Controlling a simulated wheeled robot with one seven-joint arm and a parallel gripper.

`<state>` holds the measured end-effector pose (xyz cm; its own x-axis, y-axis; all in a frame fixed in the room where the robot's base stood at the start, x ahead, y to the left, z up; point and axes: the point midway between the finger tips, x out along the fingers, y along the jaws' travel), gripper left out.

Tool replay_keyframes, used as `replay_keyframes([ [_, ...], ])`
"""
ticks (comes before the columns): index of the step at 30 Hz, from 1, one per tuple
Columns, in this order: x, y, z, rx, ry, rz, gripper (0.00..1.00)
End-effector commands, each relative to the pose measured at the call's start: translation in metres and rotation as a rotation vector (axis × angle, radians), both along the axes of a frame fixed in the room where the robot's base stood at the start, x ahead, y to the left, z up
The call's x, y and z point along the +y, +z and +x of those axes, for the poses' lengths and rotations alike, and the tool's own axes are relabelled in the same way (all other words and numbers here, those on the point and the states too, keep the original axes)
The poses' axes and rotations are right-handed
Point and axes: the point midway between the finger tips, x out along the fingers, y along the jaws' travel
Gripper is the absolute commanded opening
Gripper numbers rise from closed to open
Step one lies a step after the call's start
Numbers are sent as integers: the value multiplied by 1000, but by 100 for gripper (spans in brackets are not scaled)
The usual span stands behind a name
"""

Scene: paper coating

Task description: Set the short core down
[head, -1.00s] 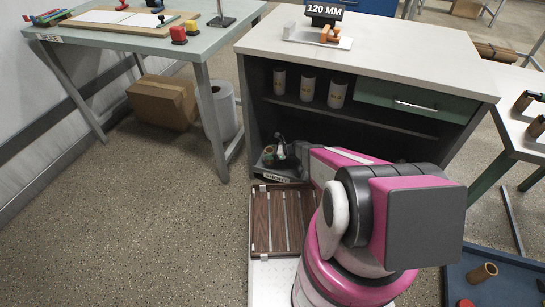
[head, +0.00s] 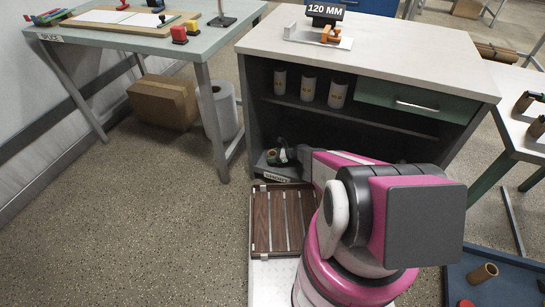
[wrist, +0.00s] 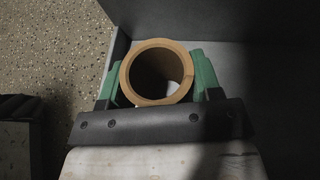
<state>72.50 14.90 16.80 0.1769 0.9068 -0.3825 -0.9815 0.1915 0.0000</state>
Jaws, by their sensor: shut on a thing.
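The short core (wrist: 133,78) is a brown cardboard tube, seen end-on in the wrist view. The green fingers of my gripper (wrist: 157,88) press on its left and right sides. A small pale patch shows inside its bore. In the head view my gripper (head: 279,157) is low at the left front of the cabinet, just above its bottom shelf (head: 270,171). The core is small and mostly hidden there by the gripper. Whether its lower end touches the shelf I cannot tell.
The cabinet (head: 390,45) has a small label (head: 277,179) on its bottom edge and several white rolls (head: 308,87) on the shelf above. A slatted wooden tray (head: 262,225) lies in front. A blue tray (head: 500,278) with brown tubes is at lower right.

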Motion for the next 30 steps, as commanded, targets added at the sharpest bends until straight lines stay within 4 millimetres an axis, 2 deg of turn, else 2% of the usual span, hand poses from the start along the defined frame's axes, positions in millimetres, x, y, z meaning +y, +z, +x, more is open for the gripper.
replay_keyframes([
  [1,0,-1,0,0,0,0,65],
  [3,0,-1,0,0,0,0,84],
  [14,0,4,0,0,0,0,84],
  [17,-10,8,-2,0,-1,0,84],
  [30,-86,40,-17,-1,-2,0,84],
])
